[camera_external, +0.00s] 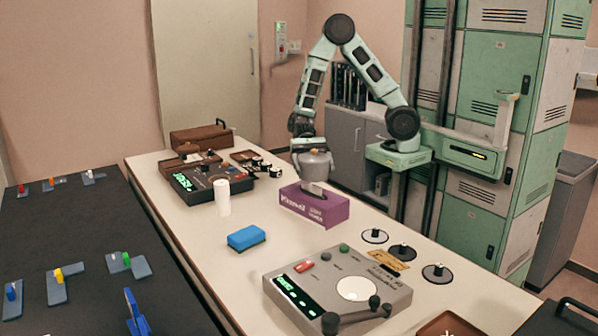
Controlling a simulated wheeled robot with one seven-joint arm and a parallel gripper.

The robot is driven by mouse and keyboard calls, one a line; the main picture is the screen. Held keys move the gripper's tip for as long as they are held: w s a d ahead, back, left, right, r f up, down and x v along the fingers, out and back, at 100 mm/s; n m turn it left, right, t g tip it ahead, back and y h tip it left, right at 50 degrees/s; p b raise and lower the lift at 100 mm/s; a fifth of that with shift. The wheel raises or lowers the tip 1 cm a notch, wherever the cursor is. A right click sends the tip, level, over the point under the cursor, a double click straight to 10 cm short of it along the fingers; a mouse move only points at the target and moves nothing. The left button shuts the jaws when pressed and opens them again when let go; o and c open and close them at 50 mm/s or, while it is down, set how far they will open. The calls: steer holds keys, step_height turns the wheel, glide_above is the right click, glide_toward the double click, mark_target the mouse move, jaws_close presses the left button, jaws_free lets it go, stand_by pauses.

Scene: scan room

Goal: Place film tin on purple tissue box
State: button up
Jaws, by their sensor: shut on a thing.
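The purple tissue box (320,208) sits on the white table's right edge, around the middle of its length, with a pale tissue showing at its top. My gripper (315,173) points down right above the box. It is shut on a grey, rounded thing that seems to be the film tin (317,163). The tin is over the box top; I cannot tell whether it touches the box or the tissue. The fingertips are small and hard to make out against the grey tin.
A white cylinder (222,198) and a blue sponge (246,238) stand left of the box. A black device (205,184) and a brown case (200,139) are behind. A grey console (338,290) and several round discs (402,251) are in front. Table space beside the sponge is clear.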

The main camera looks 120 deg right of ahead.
steer(key=shift+f, duration=2.75)
steer(key=shift+f, duration=0.15)
steer(key=o, duration=0.9)
steer(key=shift+o, duration=0.2)
steer(key=shift+d+r, duration=0.1)
steer(key=shift+r, duration=0.1)
steer(key=v, duration=1.2)
steer(key=shift+b, duration=0.35)
steer(key=shift+w+r, duration=0.1)
